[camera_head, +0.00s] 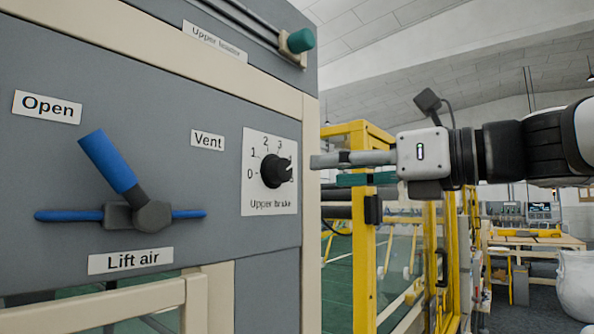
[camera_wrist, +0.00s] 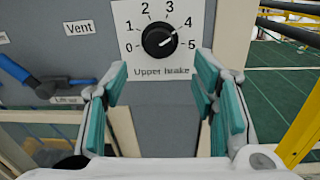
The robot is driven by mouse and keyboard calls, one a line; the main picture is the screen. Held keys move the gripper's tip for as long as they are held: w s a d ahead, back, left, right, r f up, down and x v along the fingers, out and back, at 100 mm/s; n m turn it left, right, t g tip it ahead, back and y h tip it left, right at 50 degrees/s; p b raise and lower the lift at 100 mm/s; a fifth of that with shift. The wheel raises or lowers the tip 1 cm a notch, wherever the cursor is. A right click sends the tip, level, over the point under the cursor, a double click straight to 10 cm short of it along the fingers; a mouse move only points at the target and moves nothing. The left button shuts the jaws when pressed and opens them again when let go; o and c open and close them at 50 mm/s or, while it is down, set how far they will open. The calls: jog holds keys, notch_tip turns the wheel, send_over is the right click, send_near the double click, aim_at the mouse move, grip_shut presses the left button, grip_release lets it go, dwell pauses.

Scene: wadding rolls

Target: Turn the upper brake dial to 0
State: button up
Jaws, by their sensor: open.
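The upper brake dial (camera_head: 275,171) is a round black knob on a white plate with numbers 0 to 5, on the grey panel. In the wrist view the dial (camera_wrist: 159,40) shows a white mark at its upper right, pointing toward about 4. The plate reads "Upper brake". My gripper (camera_head: 328,170) is to the right of the dial in the head view, level with it and apart from it. In the wrist view my gripper (camera_wrist: 160,85) is open, with green-padded fingers spread left and right, nothing between them, and the dial beyond the fingertips.
A blue-handled lift air valve (camera_head: 135,200) is left of the dial, between "Open" and "Vent" labels. A green-capped fitting (camera_head: 300,40) juts out above. A yellow frame (camera_head: 362,250) stands to the right, behind my gripper. The panel's beige edge post (camera_head: 311,220) is beside the dial plate.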

aim_at(286, 171)
jog(key=x, duration=0.8)
jog(key=c, duration=1.2)
